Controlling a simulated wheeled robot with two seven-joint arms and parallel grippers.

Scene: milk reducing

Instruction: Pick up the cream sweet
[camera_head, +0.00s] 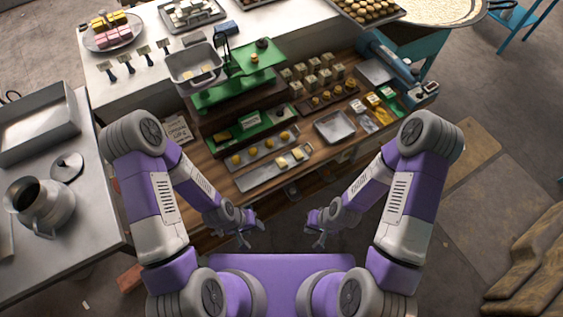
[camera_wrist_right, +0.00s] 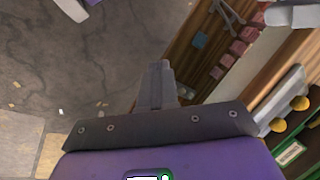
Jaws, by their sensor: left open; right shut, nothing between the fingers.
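Pale cream-coloured sweets (camera_head: 297,154) lie with yellow ones on a narrow metal tray (camera_head: 252,182) at the near edge of the wooden counter. Which single piece is the cream sweet is too small to tell. My left gripper (camera_head: 248,236) is open and empty, in front of the counter and apart from the tray. My right gripper (camera_head: 317,239) is shut and empty, also in front of the counter and to the right of the left one. Its closed fingers show in the right wrist view (camera_wrist_right: 158,85), over the floor beside the counter edge.
Behind that tray is another tray (camera_head: 237,168) with round yellow sweets. An empty metal tray (camera_head: 335,126) stands to its right. A metal jug (camera_head: 43,205) stands on the left table.

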